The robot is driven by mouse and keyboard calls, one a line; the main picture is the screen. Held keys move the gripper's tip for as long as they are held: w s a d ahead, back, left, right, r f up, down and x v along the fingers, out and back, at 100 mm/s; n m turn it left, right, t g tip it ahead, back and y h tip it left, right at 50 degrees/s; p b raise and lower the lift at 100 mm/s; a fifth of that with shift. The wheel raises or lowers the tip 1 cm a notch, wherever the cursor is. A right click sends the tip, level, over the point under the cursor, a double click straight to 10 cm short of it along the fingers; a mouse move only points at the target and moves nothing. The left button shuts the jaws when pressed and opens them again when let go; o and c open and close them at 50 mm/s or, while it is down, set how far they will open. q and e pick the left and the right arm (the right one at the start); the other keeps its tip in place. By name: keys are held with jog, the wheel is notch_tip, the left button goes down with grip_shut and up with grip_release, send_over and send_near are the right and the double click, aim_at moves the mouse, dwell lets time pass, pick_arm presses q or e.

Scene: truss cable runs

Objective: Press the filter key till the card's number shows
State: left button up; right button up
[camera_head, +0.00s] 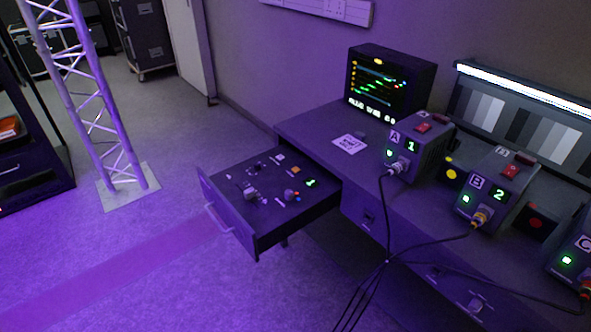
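A white card (350,144) with dark print lies flat on the desk; its number is too small to read. An open drawer (232,228) sticks out from the desk's left end. Inside it is a panel of small controls: an orange square key (295,170), a knob (251,194), small red and blue parts, and a lit green readout (311,183) that I cannot read. I cannot tell which control is the filter key. A monitor (391,82) at the back of the desk shows coloured traces and white characters. Neither gripper is in view.
Box A (419,146) reads 1 and box B (499,188) reads 2; box C (573,260) is cut off at right. Cables (387,262) from them meet and hang before the desk front. A truss tower (88,100) stands left. Floor (130,250) left of the drawer is clear.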

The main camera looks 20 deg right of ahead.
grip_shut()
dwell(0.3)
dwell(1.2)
